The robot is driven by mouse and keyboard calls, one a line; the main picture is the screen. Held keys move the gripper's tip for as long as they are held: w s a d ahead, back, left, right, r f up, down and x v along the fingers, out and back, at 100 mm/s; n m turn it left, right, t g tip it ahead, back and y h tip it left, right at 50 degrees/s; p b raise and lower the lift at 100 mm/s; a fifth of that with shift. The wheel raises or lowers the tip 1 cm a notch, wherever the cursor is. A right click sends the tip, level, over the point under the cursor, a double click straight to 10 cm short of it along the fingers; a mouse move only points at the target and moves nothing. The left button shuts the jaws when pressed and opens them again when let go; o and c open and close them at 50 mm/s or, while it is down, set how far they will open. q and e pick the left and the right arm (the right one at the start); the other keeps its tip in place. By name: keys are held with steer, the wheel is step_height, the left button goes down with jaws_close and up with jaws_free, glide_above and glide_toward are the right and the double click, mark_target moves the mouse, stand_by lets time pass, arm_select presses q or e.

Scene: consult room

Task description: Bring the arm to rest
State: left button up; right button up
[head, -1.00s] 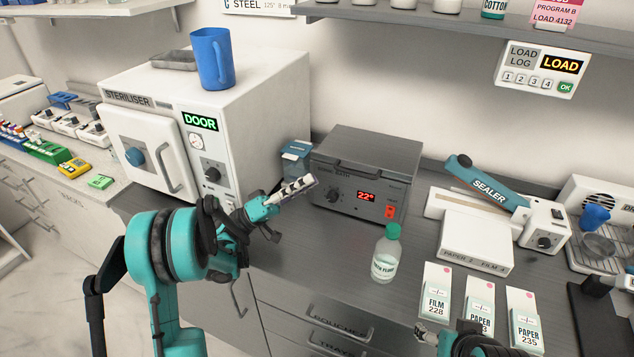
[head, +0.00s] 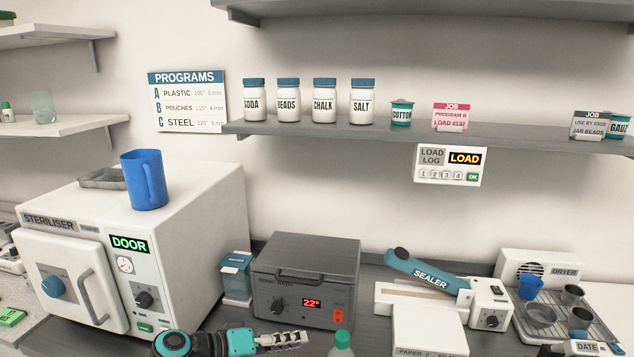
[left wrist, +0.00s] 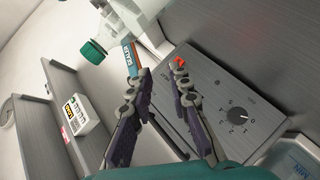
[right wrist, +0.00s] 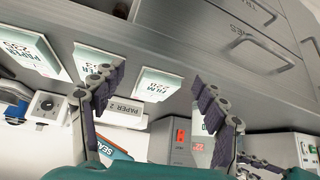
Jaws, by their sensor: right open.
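My left gripper (head: 284,340) is at the bottom of the head view, in front of the grey sonic bath (head: 300,285). In the left wrist view its two fingers (left wrist: 160,72) stand apart with nothing between them, and the bath (left wrist: 225,95) is behind them. My right gripper does not show in the head view. In the right wrist view its fingers (right wrist: 157,88) are wide apart and empty, with cartons and drawer fronts beyond. A bottle with a green cap (head: 342,338) is just right of the left gripper, mostly cut off by the frame edge.
The white steriliser (head: 80,275) at left has its door shut, with a blue jug (head: 146,182) on top. The sealer (head: 430,272), dryer (head: 540,265) and a rack of cups stand at right. A shelf (head: 400,131) with several jars crosses above the counter.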

arm_select(q)
steer(key=s+a+f+y, duration=0.1)
steer(key=s+y, duration=0.1)
steer(key=s, duration=0.1)
steer(key=s+a+f+y, duration=0.1)
steer(key=s+f+y, duration=0.1)
steer(key=s, duration=0.1)
steer(key=s+a+f+y, duration=0.1)
steer(key=s+f+y, duration=0.1)
steer(key=s, duration=0.1)
steer(key=shift+s+g, duration=0.35)
steer(key=shift+g, duration=0.05)
steer(key=s+a+f+t+y, duration=0.1)
steer(key=s+a+f+y, duration=0.2)
steer(key=s+a+y, duration=0.3)
steer(key=s+a, duration=0.2)
steer(key=a, duration=0.1)
stand_by(0.5)
